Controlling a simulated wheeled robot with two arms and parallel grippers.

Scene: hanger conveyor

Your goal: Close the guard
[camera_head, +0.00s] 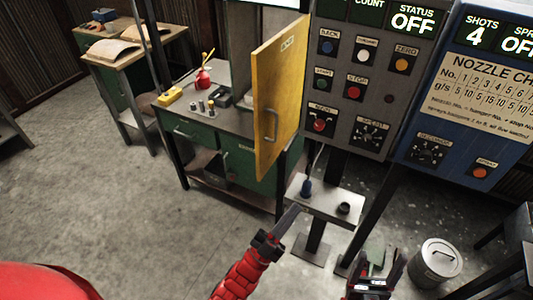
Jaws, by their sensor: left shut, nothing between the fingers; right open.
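The guard looks to be the yellow door panel (281,95) in the camera_head view, with a grey pull handle (271,124) low on its face. It stands swung out at an angle beside the grey control panel, with a pale opening behind it. My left gripper (297,211) is shut and empty, below the panel's lower edge and apart from it, in front of a small metal shelf. My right gripper (377,268) is open and empty, low in the view, away from the guard.
The grey control panel (372,85) and a blue panel (470,95) stand to the right. The small metal shelf (326,203) holds a blue-handled item. A green workbench (215,135) with tools stands behind. A lidded bin (436,262) stands at lower right. The left floor is clear.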

